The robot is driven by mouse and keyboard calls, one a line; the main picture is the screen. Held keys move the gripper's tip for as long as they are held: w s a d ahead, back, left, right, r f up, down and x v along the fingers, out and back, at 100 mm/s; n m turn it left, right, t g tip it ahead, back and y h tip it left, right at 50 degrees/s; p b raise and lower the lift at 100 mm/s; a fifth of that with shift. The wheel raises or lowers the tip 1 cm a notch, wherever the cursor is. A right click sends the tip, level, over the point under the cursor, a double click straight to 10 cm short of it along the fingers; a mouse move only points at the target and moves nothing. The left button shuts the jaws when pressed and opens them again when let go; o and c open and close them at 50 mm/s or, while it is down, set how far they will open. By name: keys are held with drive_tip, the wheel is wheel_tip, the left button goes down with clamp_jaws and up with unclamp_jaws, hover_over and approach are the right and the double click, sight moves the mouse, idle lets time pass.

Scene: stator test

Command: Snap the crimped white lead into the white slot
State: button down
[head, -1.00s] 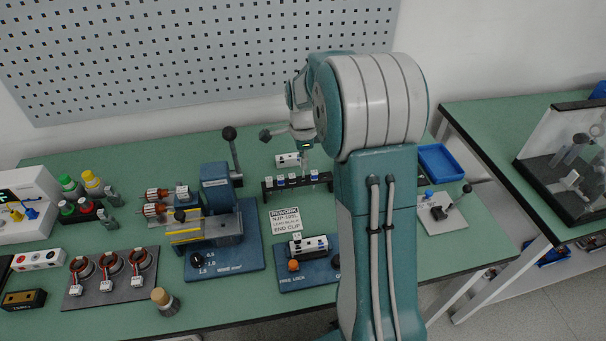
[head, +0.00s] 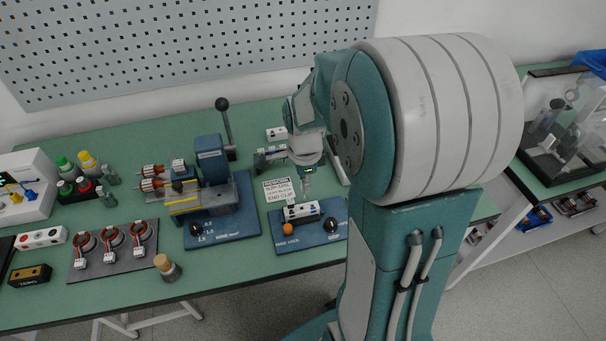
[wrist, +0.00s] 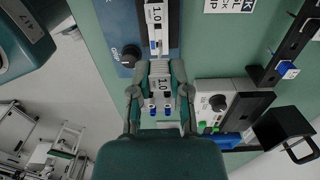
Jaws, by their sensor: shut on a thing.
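My gripper (wrist: 160,88) is shut on a small white piece marked 1.0 (wrist: 161,83), with two blue ends towards the palm; I take it for the crimped white lead. In the wrist view its far end lies close to a white block marked 1.0 (wrist: 155,14) on a blue base (wrist: 121,22). I cannot tell whether they touch, and the slot itself is not clear. In the head view my gripper (head: 306,182) points down just above and behind this white and black block (head: 302,212). The held piece is too small to make out there.
A white sign (head: 278,190) lies behind the block. An orange knob (head: 288,229) and a black knob (head: 331,225) stand on the base's front. A crimping press (head: 212,185) stands to the left. A dark rack (wrist: 283,62) with a blue-ended piece lies right in the wrist view.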

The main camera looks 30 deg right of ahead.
drive_tip(key=shift+a+f, duration=0.8)
drive_tip(key=shift+d+f, duration=0.2)
drive_tip(key=shift+d, duration=0.3)
drive_tip(key=shift+a+f, duration=0.15)
drive_tip(key=shift+a, duration=0.35)
drive_tip(key=shift+d, duration=0.2)
drive_tip(key=shift+d+f, duration=0.1)
drive_tip(key=shift+f, duration=0.3)
drive_tip(key=shift+f, duration=0.1)
